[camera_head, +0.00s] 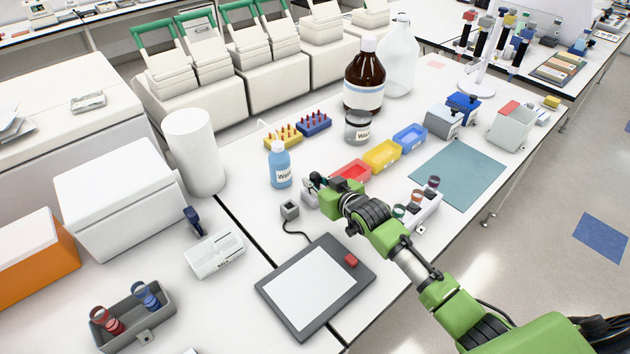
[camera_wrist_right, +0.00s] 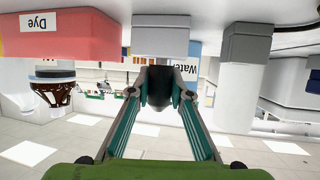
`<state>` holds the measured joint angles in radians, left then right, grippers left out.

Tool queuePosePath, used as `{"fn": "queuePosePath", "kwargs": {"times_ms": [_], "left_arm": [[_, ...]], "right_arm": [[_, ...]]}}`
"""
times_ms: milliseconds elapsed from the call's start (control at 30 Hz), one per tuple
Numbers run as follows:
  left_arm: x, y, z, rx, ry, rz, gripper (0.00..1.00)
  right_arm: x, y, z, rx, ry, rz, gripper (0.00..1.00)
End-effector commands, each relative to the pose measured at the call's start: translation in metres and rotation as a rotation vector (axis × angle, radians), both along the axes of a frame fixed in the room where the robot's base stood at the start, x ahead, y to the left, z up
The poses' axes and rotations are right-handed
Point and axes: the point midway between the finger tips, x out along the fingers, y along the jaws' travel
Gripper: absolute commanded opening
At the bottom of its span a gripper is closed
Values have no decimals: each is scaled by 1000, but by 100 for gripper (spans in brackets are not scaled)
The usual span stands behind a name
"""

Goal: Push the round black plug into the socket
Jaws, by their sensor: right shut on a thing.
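My right gripper (camera_head: 314,183) reaches over the bench beside the red tray, with its tips pointing to the left. In the right wrist view, which is upside down, the right gripper (camera_wrist_right: 160,92) is shut on the round black plug (camera_wrist_right: 160,82), held between its two fingertips. Straight beyond the plug is a light grey block (camera_wrist_right: 161,36); part of it shows below the gripper in the head view (camera_head: 309,199). A small grey box (camera_head: 290,209) with a dark face and a black cable stands left of it. I see no socket opening clearly. My left gripper is out of view.
Red (camera_head: 350,174), yellow (camera_head: 381,157) and blue (camera_head: 410,138) trays line up to the right. A flat device with a pale panel (camera_head: 308,289) lies in front. The teal mat (camera_head: 458,174) is clear.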

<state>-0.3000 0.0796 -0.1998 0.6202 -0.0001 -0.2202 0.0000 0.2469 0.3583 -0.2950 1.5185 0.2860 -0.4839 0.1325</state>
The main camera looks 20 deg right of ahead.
Motion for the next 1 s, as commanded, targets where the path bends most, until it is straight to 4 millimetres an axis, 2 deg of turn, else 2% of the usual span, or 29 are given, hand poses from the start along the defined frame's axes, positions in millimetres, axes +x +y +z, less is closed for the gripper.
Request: {"fn": "queuePosePath", "kwargs": {"times_ms": [633, 667, 700, 1000], "left_arm": [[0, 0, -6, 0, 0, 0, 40], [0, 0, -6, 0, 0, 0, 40], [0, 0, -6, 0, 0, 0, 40], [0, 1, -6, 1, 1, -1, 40]], "right_arm": [[0, 0, -10, 0, 2, 0, 11], [0, 0, -10, 0, 2, 0, 27], [-1, 0, -11, 0, 2, 0, 37], [0, 0, -10, 0, 1, 0, 39]]}}
